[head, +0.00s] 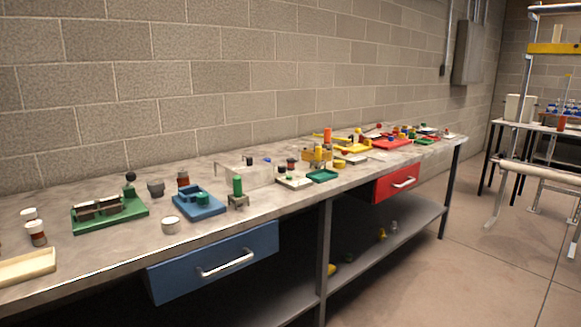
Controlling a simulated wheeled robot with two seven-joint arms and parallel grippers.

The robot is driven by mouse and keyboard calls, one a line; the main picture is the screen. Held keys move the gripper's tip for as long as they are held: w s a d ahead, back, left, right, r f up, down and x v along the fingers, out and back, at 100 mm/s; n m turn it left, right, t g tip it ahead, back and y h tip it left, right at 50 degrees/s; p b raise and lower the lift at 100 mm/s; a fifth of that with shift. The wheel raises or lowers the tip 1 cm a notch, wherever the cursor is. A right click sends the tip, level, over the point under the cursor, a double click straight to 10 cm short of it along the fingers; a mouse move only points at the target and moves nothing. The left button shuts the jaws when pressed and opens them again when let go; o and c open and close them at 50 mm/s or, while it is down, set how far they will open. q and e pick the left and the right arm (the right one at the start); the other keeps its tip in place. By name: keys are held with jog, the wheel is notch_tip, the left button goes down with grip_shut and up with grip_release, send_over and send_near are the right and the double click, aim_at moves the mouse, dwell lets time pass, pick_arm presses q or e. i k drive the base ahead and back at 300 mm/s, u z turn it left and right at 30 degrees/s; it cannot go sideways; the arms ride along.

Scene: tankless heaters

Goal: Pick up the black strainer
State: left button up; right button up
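I cannot make out a clear black strainer in the head view. A small dark grey, cup-like thing (156,188) stands on the long workbench (130,245), behind and between the green base and the blue tray. It is too small to tell whether it is the strainer. A small black round-topped thing (130,178) stands at the back of the green base; its kind is unclear too. Neither of my grippers is in view.
A green base (134,211), blue tray (212,210), pale cup (170,225) and tan tray (27,268) crowd the near bench. Several coloured items stand farther along. A blue drawer (170,280) and red drawer (385,190) sit beneath. Open floor (470,275) lies right.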

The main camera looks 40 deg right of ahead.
aim_at(290, 162)
jog(key=z, duration=0.6)
jog(key=k, duration=1.3)
jog(key=z, duration=0.3)
jog(key=i, duration=0.85)
jog(key=z, duration=0.4)
jog(key=i, duration=0.7)
jog(key=u, duration=0.3)
